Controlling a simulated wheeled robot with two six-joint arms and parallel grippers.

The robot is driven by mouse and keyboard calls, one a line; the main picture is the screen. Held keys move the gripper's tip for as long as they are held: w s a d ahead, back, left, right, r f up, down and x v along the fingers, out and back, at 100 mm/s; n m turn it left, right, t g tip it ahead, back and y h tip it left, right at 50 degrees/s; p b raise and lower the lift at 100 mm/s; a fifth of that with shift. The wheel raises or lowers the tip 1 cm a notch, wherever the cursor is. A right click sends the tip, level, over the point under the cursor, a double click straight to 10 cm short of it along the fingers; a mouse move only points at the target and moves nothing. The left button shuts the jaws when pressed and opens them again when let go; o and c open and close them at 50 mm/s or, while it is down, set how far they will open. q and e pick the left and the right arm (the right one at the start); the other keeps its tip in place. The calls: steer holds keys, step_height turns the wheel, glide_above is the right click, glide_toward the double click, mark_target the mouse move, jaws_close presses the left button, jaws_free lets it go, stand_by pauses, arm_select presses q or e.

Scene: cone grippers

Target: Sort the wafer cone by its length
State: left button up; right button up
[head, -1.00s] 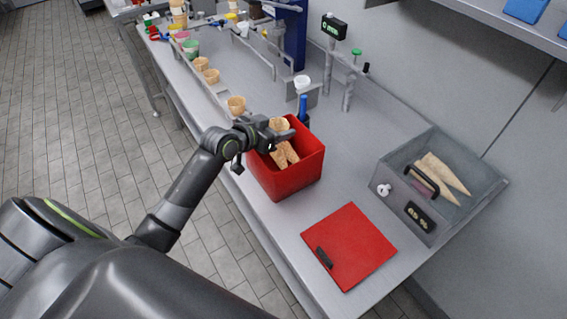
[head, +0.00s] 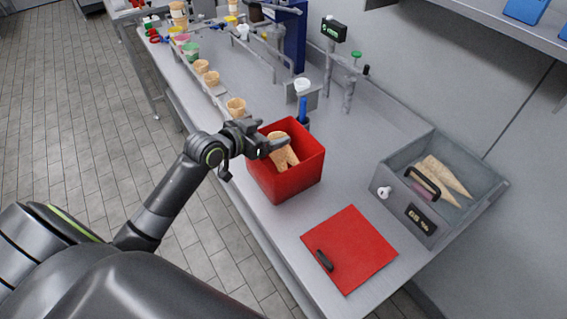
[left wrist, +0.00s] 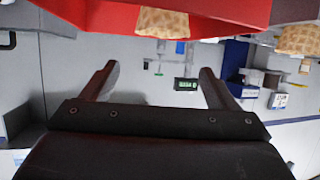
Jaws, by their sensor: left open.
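My left gripper (head: 270,138) is at the left rim of the red bin (head: 290,185). Its jaws are open, and the left wrist view shows nothing between the two fingers (left wrist: 158,85). Wafer cones (head: 283,152) stand in the bin, partly hidden by its walls; a cone top (left wrist: 163,22) also shows in the left wrist view, apart from the fingers. A row of short, cup-like wafer cones (head: 236,106) lines the left edge of the table. Long pointed cones (head: 447,176) lie in the grey box at the right. My right gripper is out of view.
A red lid (head: 350,250) with a black handle lies flat in front of the grey box (head: 390,200). A post with a small display (head: 334,30) and other fixtures stand behind the bin. The table (head: 375,120) is clear between bin and grey box.

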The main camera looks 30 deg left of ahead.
arm_select(q)
steer(key=v, duration=1.3)
steer(key=shift+s, duration=0.35)
steer(key=w+a+f+n+y, duration=0.2)
steer(key=a+f+y, duration=0.1)
steer(key=a+f, duration=0.5)
steer(key=s+a+f+n+g+y, duration=0.1)
steer(key=s+a+f, duration=0.1)
steer(key=f, duration=0.6)
steer(key=s+a+f+n+g+y, duration=0.1)
steer(key=s+a+f+g, duration=0.15)
steer(key=f, duration=0.55)
steer(key=s+a+f+n+g+y, duration=0.1)
steer(key=s+a+f+y, duration=0.15)
steer(key=f, duration=0.55)
steer(key=s+d+f+g, duration=0.2)
steer(key=s+f, duration=0.6)
steer(key=f, duration=0.4)
steer(key=s+d+f+g+h, duration=0.1)
steer(key=s+d+f+g, duration=0.1)
steer(key=s+d+f, duration=0.5)
steer(key=s+d+f+m+g+h+b, duration=0.1)
steer(key=s+d+f+g, duration=0.2)
steer(key=s+d+f, duration=0.5)
steer(key=s+d, duration=0.1)
steer(key=s, duration=0.6)
steer(key=shift+s, duration=0.25)
